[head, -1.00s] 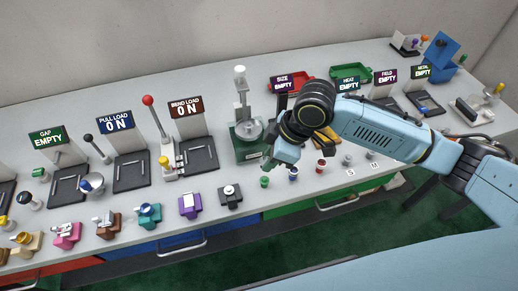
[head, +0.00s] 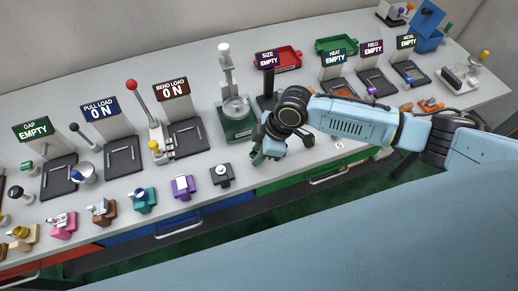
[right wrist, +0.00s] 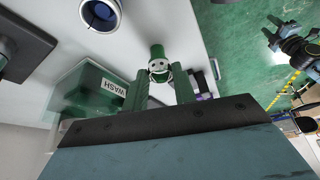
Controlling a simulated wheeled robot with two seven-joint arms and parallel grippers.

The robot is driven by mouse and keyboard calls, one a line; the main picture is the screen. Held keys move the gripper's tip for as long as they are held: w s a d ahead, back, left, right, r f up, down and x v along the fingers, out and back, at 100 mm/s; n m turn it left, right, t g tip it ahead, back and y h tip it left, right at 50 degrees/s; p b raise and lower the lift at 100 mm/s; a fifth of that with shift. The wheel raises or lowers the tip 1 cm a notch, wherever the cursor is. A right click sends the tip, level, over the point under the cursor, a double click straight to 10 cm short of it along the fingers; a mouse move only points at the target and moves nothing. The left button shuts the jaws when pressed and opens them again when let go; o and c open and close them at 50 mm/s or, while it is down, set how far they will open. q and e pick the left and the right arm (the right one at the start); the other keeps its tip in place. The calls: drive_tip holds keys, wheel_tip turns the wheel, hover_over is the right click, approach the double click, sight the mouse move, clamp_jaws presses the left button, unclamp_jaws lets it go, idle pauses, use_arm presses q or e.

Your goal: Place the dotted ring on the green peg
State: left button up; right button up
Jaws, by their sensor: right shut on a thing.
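My right gripper (head: 266,153) is low over the front edge of the bench, pointing down. In the right wrist view its fingers (right wrist: 159,78) are shut on a small pale ring with dark dots, the dotted ring (right wrist: 160,70). The green peg (right wrist: 157,51) shows right at the ring, between the fingertips. I cannot tell whether the ring is around the peg or just against it. In the head view a bit of the green peg (head: 256,158) shows beside the fingertips; the ring is hidden there.
The green station (head: 237,134) with a round pan stands just behind the gripper; its WASH label (right wrist: 113,88) shows in the wrist view. A black block (head: 222,175) sits to the left. A blue round piece (right wrist: 100,14) is near the wrist view's top. Several display stations line the bench.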

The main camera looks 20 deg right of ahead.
drive_tip(key=o, duration=1)
drive_tip(key=shift+c, duration=0.2)
drive_tip(key=v, duration=1.2)
